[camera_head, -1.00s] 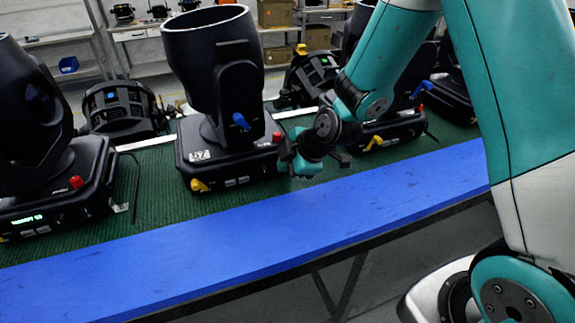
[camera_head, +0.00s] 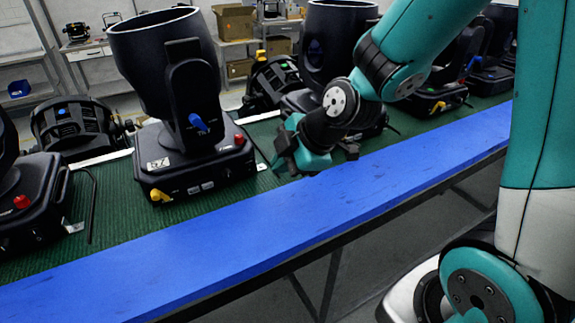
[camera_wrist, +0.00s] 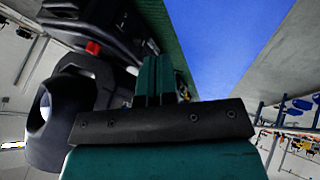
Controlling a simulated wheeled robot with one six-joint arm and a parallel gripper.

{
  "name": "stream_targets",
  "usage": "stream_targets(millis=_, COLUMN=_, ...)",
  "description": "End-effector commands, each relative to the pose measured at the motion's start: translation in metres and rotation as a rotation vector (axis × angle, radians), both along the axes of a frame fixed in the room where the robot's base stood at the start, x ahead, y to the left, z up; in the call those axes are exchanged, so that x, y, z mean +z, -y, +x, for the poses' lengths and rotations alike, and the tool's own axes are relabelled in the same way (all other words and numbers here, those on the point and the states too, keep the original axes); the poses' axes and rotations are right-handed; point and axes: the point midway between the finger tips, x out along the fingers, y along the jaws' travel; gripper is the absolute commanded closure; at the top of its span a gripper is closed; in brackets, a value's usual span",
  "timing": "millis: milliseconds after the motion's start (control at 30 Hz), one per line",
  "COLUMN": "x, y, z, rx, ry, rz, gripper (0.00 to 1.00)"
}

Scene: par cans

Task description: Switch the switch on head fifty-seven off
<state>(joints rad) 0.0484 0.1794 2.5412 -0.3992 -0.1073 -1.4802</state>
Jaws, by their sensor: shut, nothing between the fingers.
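Head fifty-seven (camera_head: 180,110) is a black moving light with a white "57" label on the left of its base, standing upright on the green mat. Its base front carries a yellow lever (camera_head: 160,195) at lower left, and a red knob (camera_head: 239,140) sits at the right. A blue lever (camera_head: 198,122) is on its yoke. My gripper (camera_head: 286,158) is shut and empty, to the right of the base and apart from it. In the wrist view the shut fingers (camera_wrist: 153,80) point toward a black lamp with a red knob (camera_wrist: 93,47).
Another black head (camera_head: 30,195) stands close on the left, with a cable (camera_head: 93,205) between. More heads (camera_head: 440,95) stand along the right. The blue front strip (camera_head: 230,230) of the bench is clear. Shelves with boxes (camera_head: 235,22) are behind.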

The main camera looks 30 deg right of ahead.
Motion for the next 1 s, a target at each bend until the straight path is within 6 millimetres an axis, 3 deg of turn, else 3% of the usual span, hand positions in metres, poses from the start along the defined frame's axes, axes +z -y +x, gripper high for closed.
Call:
stream_targets(millis=800, x=0.01, y=0.002, z=-0.009, rx=0.002, ry=-0.005, rz=0.002, gripper=1.0)
stream_targets(millis=1000, x=0.025, y=-0.023, z=-0.035, rx=-0.089, ry=-0.155, rz=0.104, gripper=1.0)
